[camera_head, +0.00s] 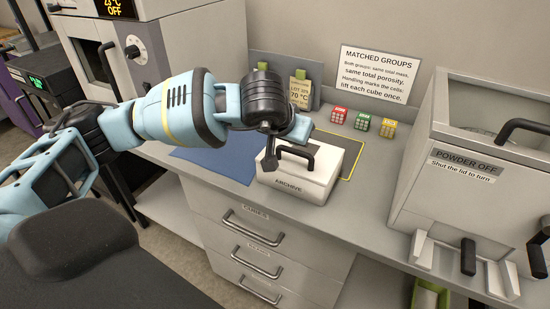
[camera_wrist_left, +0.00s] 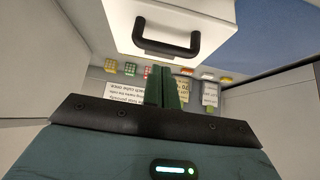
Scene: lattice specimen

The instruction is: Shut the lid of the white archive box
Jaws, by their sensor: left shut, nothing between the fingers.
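The white archive box (camera_head: 312,186) stands on the bench with a label on its front. Its lid (camera_head: 322,156) lies flat on top, with a black handle (camera_head: 296,152); I see no clear gap at the rim. In the left wrist view the white box (camera_wrist_left: 205,12) and its black handle (camera_wrist_left: 167,49) fill the top. My left gripper (camera_head: 270,163) is at the left end of the handle in the head view, partly in front of the box; contact cannot be told. Its fingers (camera_wrist_left: 165,76) are together and empty. My right gripper is out of view.
A large grey powder box (camera_head: 425,150) with a clear top stands to the right. Red (camera_head: 339,115), green (camera_head: 362,121) and yellow (camera_head: 388,128) cubes sit behind the archive box. A blue mat (camera_head: 215,163) lies to its left. Drawers (camera_head: 262,235) are below.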

